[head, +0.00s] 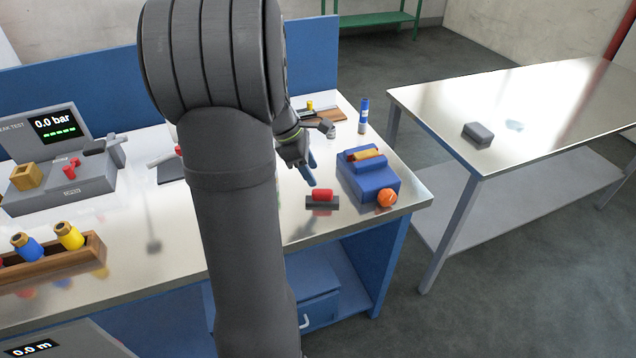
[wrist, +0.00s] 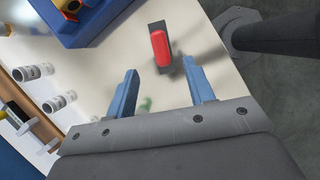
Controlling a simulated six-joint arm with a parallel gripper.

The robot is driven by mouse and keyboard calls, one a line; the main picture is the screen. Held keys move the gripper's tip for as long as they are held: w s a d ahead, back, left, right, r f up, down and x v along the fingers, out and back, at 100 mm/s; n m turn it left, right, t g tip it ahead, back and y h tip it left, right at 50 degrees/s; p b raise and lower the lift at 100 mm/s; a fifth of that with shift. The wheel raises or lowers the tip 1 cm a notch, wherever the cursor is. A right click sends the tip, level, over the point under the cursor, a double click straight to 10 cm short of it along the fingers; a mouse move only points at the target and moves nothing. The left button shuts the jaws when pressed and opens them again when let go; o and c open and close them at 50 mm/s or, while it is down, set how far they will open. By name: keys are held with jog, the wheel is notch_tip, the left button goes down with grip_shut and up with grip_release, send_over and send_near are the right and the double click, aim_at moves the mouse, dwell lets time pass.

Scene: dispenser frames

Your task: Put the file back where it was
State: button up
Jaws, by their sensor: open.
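I cannot tell for sure which thing is the file. A short dark bar with a red grip (head: 322,194) lies near the bench's front edge, in front of my gripper (head: 309,170). In the wrist view the same red-gripped bar (wrist: 160,46) lies just beyond the two blue fingertips (wrist: 163,70), apart from them. My gripper is open, with nothing between its fingers. A grey flat tool (head: 164,158) with a red part lies on a dark base left of my arm, partly hidden by it.
A blue-white tube (head: 363,116) stands behind. A pressure tester (head: 62,183) and a wooden rack (head: 92,250) are left. A second table (head: 520,105) holds a grey block (head: 478,134).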

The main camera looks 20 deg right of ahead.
aim_at(322, 191)
jog(key=v, duration=0.3)
jog(key=shift+a+r, duration=0.1)
jog(key=shift+r, duration=0.2)
jog(key=x, duration=1.2)
jog(key=shift+f, duration=0.25)
notch_tip(322, 191, up, 3)
jog(key=shift+f, duration=0.1)
jog(key=shift+r, duration=0.75)
